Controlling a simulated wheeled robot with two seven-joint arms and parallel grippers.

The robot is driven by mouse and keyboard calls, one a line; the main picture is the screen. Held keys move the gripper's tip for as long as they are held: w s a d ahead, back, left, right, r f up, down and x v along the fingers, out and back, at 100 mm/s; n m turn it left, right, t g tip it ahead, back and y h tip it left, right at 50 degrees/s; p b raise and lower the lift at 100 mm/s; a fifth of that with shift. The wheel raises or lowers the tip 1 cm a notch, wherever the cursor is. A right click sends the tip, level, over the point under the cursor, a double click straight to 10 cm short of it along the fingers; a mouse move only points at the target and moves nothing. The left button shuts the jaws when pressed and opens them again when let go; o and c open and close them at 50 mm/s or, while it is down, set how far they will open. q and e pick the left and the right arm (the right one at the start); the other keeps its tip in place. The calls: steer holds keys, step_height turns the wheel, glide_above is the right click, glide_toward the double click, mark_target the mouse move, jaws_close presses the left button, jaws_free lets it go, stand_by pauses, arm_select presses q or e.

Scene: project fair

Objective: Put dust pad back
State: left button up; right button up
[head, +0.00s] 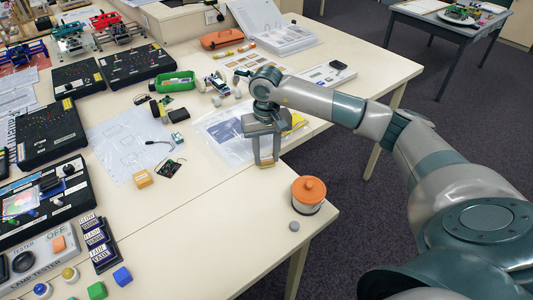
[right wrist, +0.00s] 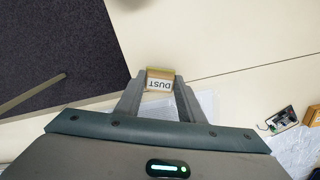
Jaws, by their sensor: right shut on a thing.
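My right gripper (head: 266,160) is shut on the dust pad, a small tan block. The pad (head: 266,165) shows at the fingertips in the head view, above or at the pale table; I cannot tell if it touches. In the right wrist view the pad (right wrist: 159,84) sits between the fingertips, with its white "DUST" label readable upside down. My left gripper is out of view.
An orange-lidded jar (head: 308,194) and a grey disc (head: 294,226) stand near the table corner. A plastic sleeve (head: 222,132) lies behind the gripper. Bare table lies between.

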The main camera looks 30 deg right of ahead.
mark_target(266, 157)
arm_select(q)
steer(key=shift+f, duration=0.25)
arm_select(e)
steer(key=shift+f, duration=0.15)
steer(key=o, duration=1.1)
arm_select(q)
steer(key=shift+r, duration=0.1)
arm_select(e)
steer(key=shift+r, duration=0.4)
step_height(266, 157, up, 6)
steer(key=b, duration=0.2)
steer(key=shift+w+r+b, duration=0.1)
steer(key=shift+r+b, duration=0.05)
steer(key=shift+b, duration=0.25)
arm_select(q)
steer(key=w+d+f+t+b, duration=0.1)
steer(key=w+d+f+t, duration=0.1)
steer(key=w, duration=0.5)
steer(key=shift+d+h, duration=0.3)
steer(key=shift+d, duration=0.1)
arm_select(e)
steer(key=shift+r, duration=2.65)
